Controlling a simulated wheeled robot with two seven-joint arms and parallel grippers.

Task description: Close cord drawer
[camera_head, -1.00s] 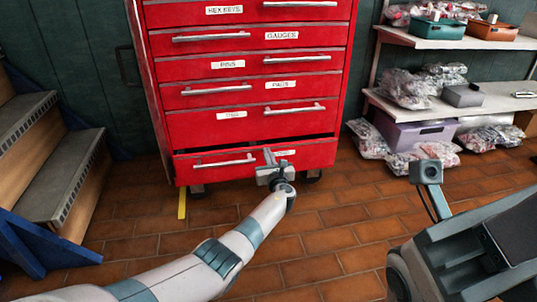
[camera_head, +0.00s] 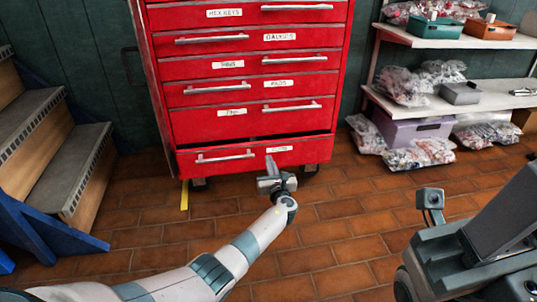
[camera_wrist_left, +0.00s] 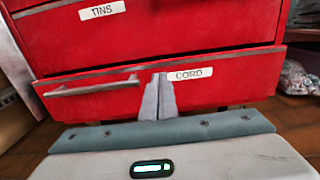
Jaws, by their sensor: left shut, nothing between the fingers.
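The cord drawer (camera_head: 230,160) is the lowest drawer of the red cabinet. It stands out a little, with a dark gap along its top edge. In the left wrist view its front (camera_wrist_left: 215,91) carries the label CORD (camera_wrist_left: 190,73) and a bar handle (camera_wrist_left: 92,89) at the left. My left gripper (camera_head: 271,164) is shut and empty, in front of the drawer face just right of the handle. In the left wrist view its fingertips (camera_wrist_left: 158,80) overlap the face beside the label. I cannot tell whether they touch it. My right gripper is not in view.
The red tool cabinet (camera_head: 250,88) has several closed drawers above. Steps with a blue frame (camera_head: 62,170) stand at the left. Shelves with a purple bin (camera_head: 415,130) and plastic bags (camera_head: 420,154) stand at the right. The tiled floor (camera_head: 340,215) in front is clear.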

